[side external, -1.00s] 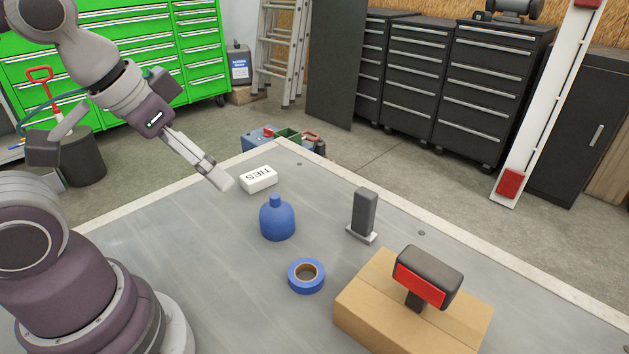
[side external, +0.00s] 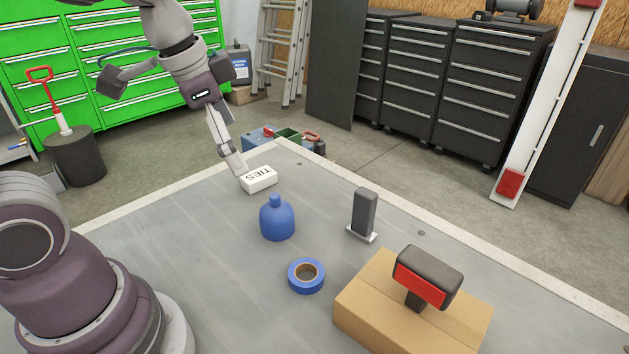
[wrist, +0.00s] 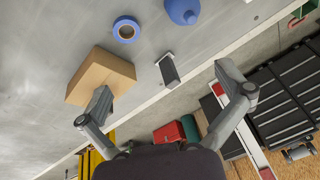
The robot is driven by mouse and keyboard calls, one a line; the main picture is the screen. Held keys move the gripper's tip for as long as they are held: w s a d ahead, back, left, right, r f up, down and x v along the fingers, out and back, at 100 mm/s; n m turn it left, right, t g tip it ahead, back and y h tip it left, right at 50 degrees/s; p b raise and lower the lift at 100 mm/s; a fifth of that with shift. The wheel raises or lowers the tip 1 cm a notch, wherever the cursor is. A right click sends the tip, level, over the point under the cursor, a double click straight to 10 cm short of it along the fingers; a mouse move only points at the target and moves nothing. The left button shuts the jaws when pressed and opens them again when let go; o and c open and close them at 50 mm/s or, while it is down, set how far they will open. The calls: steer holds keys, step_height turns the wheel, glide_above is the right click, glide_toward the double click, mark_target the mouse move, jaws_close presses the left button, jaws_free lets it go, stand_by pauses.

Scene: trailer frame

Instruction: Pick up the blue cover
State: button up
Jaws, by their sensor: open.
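The blue cover (side external: 277,220) is rounded with a narrow neck and stands upright on the grey surface in the side view. In the wrist view it is cut off by the top edge (wrist: 183,10). My gripper (side external: 237,167) is up and left of it in the side view, apart from it, with its fingertips beside or over the white box marked TIES (side external: 259,180). I cannot tell whether they touch that box. In the wrist view my gripper (wrist: 162,79) has its fingers spread wide with nothing between them in grasp.
A roll of blue tape (side external: 306,275) lies right in front of the cover. A dark upright block on a pale base (side external: 365,212) stands to the right. A cardboard box (side external: 378,325) carries a red-and-black lamp (side external: 428,275). The grey surface (side external: 190,235) left of the cover is bare.

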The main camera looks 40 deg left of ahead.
steer(key=w+a+f+m+g, duration=0.2)
steer(key=w+f+m, duration=0.2)
steer(key=w+m, duration=0.1)
steer(key=m+g, duration=0.2)
steer(key=m, duration=0.3)
glide_above(275, 204)
steer(key=f, duration=0.5)
steer(key=shift+w+a, duration=0.25)
steer(key=shift+m, duration=0.5)
step_height(275, 204, down, 11)
steer(key=shift+a+f, duration=0.1)
steer(key=shift+a, duration=0.05)
steer(key=c, duration=1.1)
